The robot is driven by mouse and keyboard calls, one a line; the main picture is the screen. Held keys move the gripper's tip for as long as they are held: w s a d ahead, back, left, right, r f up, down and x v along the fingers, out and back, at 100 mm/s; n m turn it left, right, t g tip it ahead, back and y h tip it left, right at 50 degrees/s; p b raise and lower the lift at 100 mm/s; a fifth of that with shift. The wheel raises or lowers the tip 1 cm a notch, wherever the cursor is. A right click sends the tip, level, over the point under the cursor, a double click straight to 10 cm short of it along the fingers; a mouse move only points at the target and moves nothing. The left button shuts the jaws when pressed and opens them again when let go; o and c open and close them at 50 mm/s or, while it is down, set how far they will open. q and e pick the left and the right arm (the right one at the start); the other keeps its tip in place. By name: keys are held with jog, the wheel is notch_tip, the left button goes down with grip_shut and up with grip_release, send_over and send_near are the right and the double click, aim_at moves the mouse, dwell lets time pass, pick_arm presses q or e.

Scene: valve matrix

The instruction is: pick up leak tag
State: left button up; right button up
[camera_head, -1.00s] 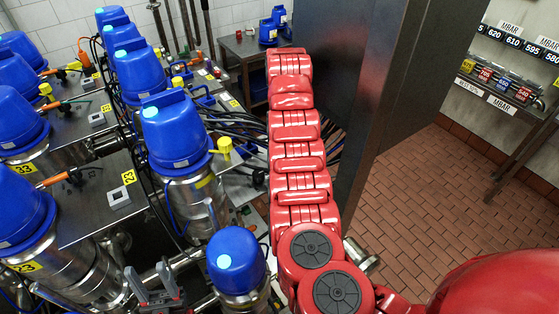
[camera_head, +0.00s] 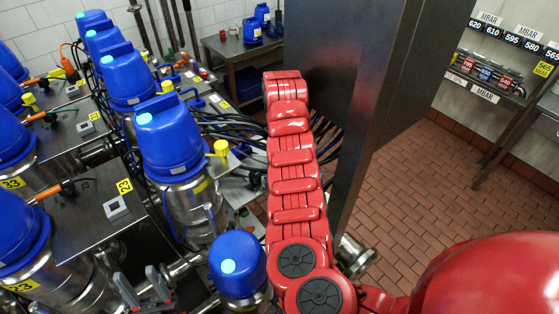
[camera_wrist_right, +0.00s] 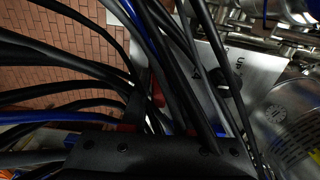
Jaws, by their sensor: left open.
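I cannot make out a leak tag for certain in either view. In the head view my left gripper (camera_head: 140,281) is at the bottom left, grey, with two upright fingers apart and nothing seen between them. It is left of a small blue-capped valve (camera_head: 238,262), among steel pipes. My red segmented right arm (camera_head: 292,150) reaches up the middle of the head view, and its gripper is hidden there. In the right wrist view the dark housing of my right gripper (camera_wrist_right: 150,155) fills the bottom. Black cables cross in front of it, and its fingers cannot be made out.
Blue-capped valves (camera_head: 168,138) on steel bodies crowd the left. Black cables (camera_head: 235,123) run behind my arm. A dark metal cabinet (camera_head: 350,60) stands right of it. A shelf of numbered tags (camera_head: 487,76) is at the far right. The tiled floor (camera_head: 425,180) is clear.

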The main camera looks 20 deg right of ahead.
jog(key=shift+w+a, duration=0.1)
grip_shut()
